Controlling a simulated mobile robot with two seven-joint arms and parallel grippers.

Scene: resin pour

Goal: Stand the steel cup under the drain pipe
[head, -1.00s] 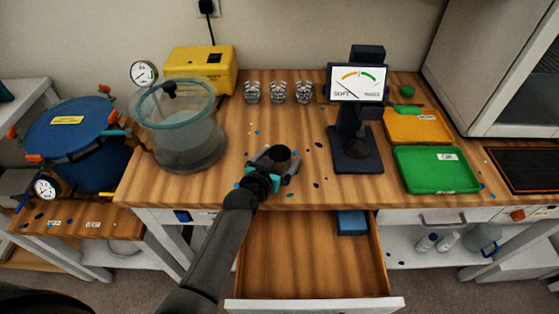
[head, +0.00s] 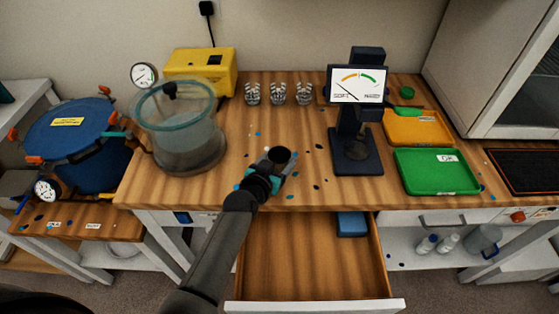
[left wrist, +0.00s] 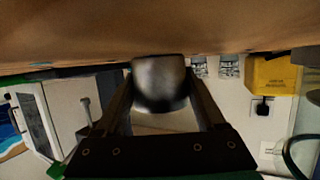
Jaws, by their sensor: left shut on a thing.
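The steel cup (head: 279,155) shows as a small dark-mouthed cup near the front edge of the wooden bench. My left gripper (head: 272,161) is shut on it. In the left wrist view the shiny grey cup (left wrist: 158,82) sits between the two dark fingers (left wrist: 160,105), close to the wood surface. I cannot tell whether the cup still touches the bench. I cannot make out the drain pipe with certainty. My right gripper is not in view.
An open drawer (head: 310,262) juts out below the cup. A glass chamber (head: 180,125) stands left, beyond it a blue pot (head: 72,150) on a lower table. A gauge stand (head: 355,150) and green tray (head: 436,172) are right.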

